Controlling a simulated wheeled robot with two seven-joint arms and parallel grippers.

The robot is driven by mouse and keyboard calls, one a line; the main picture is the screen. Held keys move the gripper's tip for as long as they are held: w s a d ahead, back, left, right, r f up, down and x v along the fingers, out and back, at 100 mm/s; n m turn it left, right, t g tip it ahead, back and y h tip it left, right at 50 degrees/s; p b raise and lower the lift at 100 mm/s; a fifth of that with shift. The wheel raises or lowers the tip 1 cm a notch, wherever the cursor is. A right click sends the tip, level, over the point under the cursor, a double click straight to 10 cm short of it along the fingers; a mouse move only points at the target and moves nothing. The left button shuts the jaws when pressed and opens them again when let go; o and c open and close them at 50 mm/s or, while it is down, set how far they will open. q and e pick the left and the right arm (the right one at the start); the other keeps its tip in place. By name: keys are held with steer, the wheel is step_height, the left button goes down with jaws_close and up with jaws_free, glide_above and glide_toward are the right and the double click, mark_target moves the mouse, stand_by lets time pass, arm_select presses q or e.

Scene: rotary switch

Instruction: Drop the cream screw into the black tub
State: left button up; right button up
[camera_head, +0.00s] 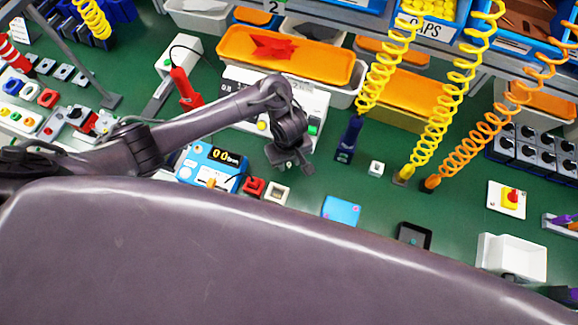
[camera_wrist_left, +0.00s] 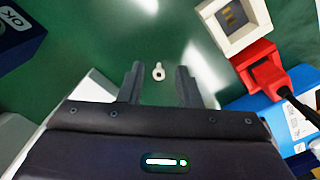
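The small cream screw (camera_wrist_left: 158,72) lies on the green surface in the left wrist view. It appears between the fingertips of my left gripper (camera_wrist_left: 160,82), with green showing on both sides of it. That gripper is open, and neither finger visibly touches the screw. A small black open-topped container (camera_head: 414,236), which looks like the black tub, stands to the right, near my body's edge. My right gripper is not in view.
A red block (camera_head: 253,187) and a cream square switch (camera_head: 277,193) stand close to the left gripper, beside a blue meter (camera_head: 211,166). A blue plate (camera_head: 341,210) lies between gripper and tub. Coiled cords (camera_head: 435,110) hang at the back right.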

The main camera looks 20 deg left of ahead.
arm_select(q)
steer(key=shift+f, duration=0.3)
jaws_close()
steer(key=shift+r, duration=0.1)
